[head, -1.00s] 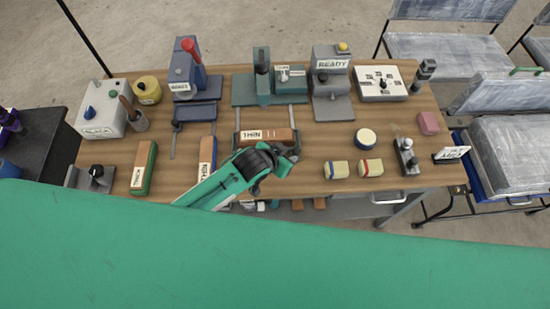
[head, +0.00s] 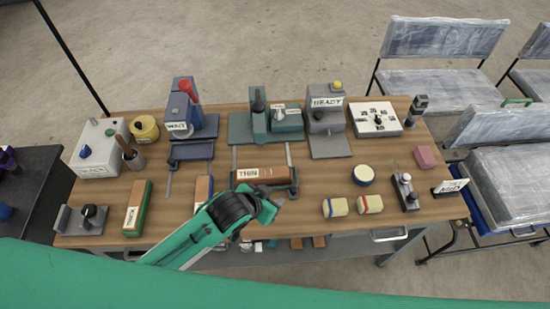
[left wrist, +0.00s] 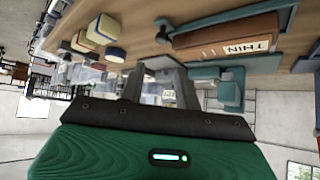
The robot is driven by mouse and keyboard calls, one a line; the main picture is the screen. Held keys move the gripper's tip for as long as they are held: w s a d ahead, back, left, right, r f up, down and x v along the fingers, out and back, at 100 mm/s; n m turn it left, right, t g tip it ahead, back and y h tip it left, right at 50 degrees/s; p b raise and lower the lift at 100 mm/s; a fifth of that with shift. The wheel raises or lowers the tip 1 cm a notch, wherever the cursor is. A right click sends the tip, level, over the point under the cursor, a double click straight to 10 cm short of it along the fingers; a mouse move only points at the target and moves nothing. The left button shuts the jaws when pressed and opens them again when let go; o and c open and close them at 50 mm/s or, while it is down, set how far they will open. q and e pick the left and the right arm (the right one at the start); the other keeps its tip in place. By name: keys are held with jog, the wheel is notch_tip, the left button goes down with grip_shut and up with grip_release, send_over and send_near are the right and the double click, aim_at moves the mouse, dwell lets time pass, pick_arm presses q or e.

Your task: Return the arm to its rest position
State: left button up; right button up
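My left arm, green with a black joint, reaches in from the lower left of the head view. My left gripper (head: 278,204) is at the table's front edge, just in front of the brown block labelled THIN (head: 262,175). In the left wrist view its two fingers (left wrist: 160,78) stand apart with nothing seen between them. The THIN block also shows at the upper right of that view (left wrist: 226,42), apart from the fingers. My right gripper is not in view.
Chairs (head: 440,60) stand at the back right.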

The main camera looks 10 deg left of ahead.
pick_arm(q)
jog(key=shift+s, duration=0.1)
jog(key=s+a+r+n+g+y, duration=0.1)
jog(key=s+a+n+g+y, duration=0.35)
jog(key=s+a, duration=1.35)
notch_tip(320, 180, down, 30)
jog(key=d, duration=0.1)
jog(key=s+a+f+g+b, duration=0.1)
jog(key=s+f, duration=0.8)
jog(key=f, duration=0.2)
jog(key=s+a+f+g, duration=0.1)
jog(key=s+a+f, duration=0.1)
jog(key=s+f, duration=0.8)
jog(key=shift+a+f+b, duration=0.3)
jog(key=shift+f+b, duration=0.05)
jog(key=shift+f, duration=0.2)
jog(key=shift+y, duration=0.25)
